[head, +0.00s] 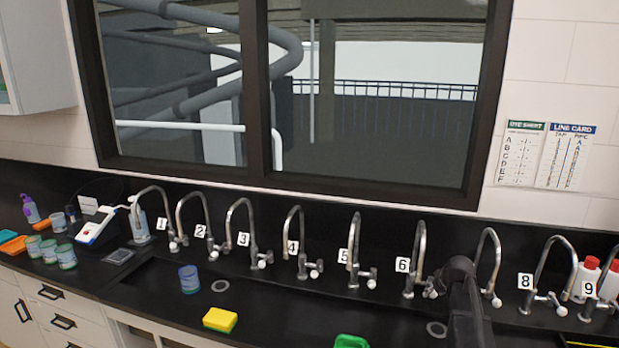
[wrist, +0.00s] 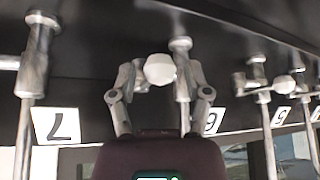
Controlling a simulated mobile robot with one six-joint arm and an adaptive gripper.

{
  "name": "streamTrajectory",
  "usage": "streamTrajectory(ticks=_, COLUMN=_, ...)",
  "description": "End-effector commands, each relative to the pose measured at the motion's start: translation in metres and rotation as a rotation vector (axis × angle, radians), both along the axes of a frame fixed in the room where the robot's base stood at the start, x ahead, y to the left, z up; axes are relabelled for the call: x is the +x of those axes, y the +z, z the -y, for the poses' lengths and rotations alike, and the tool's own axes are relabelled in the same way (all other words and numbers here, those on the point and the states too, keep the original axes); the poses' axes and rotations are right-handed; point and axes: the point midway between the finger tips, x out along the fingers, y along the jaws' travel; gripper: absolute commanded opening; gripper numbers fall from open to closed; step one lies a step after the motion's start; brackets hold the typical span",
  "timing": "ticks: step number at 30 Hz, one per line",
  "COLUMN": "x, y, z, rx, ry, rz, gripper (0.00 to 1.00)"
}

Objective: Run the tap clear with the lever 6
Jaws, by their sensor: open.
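In the wrist view, which is upside down, that knob (wrist: 160,68) sits between the fingertips of my gripper (wrist: 157,80), with plate 6 (wrist: 213,120) just to the right. My gripper is open, one finger on each side of the knob. I cannot tell whether either finger touches it. In the head view my arm hides part of the area right of tap 6. No water stream shows at the spout.
Tap 5 (head: 353,250) stands left and tap 7 (head: 492,262) right, partly behind my arm. Tap 8 (head: 540,275) is farther right. A yellow sponge (head: 220,320), a blue cup (head: 189,279) and a green item (head: 351,341) lie in front. A window is behind.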

Motion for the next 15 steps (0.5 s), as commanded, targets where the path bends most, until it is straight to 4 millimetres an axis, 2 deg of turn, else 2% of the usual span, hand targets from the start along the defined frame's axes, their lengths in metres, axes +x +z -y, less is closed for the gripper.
streamTrajectory(ticks=1, x=-0.003, y=0.008, z=0.000, rx=0.000, ry=0.000, rz=0.000, gripper=0.63)
streamTrajectory(ticks=15, x=-0.023, y=0.042, z=0.002, rx=0.000, ry=0.000, rz=0.000, gripper=0.63)
